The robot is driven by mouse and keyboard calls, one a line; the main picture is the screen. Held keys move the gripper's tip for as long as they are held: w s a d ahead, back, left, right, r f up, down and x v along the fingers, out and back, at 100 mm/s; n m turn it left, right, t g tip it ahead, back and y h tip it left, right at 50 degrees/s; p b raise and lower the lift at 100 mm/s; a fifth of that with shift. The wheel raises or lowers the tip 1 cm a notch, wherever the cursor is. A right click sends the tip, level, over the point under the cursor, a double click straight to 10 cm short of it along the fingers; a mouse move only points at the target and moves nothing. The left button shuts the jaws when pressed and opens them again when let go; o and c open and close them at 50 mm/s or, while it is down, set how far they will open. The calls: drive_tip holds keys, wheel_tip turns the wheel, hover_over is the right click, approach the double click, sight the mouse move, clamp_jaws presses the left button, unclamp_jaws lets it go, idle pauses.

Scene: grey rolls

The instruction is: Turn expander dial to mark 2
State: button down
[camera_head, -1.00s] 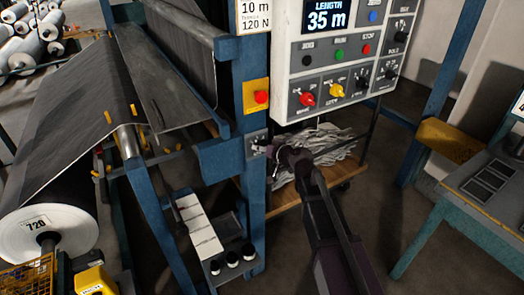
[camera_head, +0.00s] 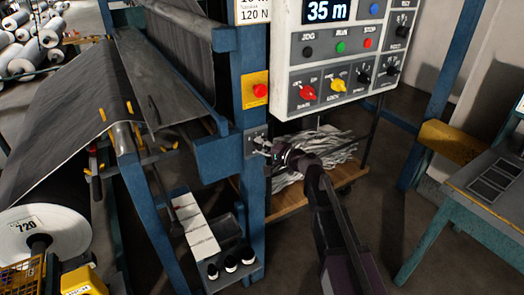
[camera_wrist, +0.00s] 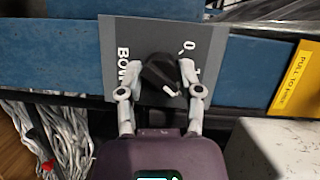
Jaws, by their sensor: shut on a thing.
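The expander dial (camera_wrist: 158,72) is a dark round knob with a white pointer line, on a grey plate (camera_wrist: 112,35) lettered "BOW" and a "0" mark. Other marks on the plate are partly hidden by my fingers. My gripper (camera_wrist: 158,70) has one finger on each side of the dial and is shut on it. The pointer shows at the knob's lower right in the wrist view. In the head view, the plate (camera_head: 251,146) is on a blue post, and my gripper (camera_head: 270,149) reaches it from the lower right. The dial itself is hidden there.
A red button on a yellow plate (camera_head: 258,90) is above the dial. A white control panel (camera_head: 335,60) with several knobs hangs at upper right. A yellow "pull to..." label (camera_wrist: 295,78) is right of the plate. Shredded strips (camera_head: 325,146) lie on a cart behind.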

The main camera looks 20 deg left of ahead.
drive_tip(key=shift+a+m+y+b, duration=0.1)
drive_tip(key=shift+m+y+b, duration=0.25)
drive_tip(key=shift+m, duration=0.35)
drive_tip(key=shift+c, duration=1.3)
unclamp_jaws()
drive_tip(key=v, duration=1.2)
